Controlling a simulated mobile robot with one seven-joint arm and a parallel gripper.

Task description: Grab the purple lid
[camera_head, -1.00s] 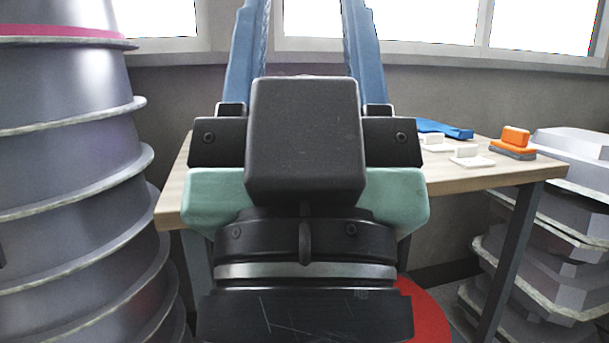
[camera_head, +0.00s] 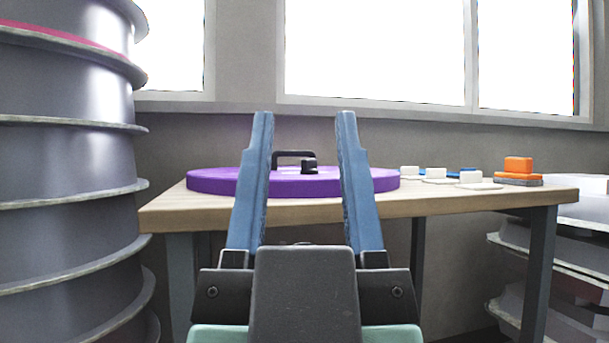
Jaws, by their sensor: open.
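The purple lid (camera_head: 215,181) is a large flat disc lying on the wooden table (camera_head: 450,203), towards its left side. A black handle (camera_head: 294,155) stands up from the middle of the lid, with a small black knob at its right. My gripper (camera_head: 304,118) is open and empty, its two blue fingers pointing up in the picture. The fingers show in front of the lid, one on each side of the handle as seen from here. They hide parts of the lid. No contact with the lid can be made out.
Stacked grey ribbed moulds (camera_head: 70,165) rise close on the left. Several white pieces (camera_head: 470,178), a blue item (camera_head: 452,174) and an orange block (camera_head: 518,165) sit on the table's right half. More grey moulds (camera_head: 570,260) stand at the right. A wall with windows is behind.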

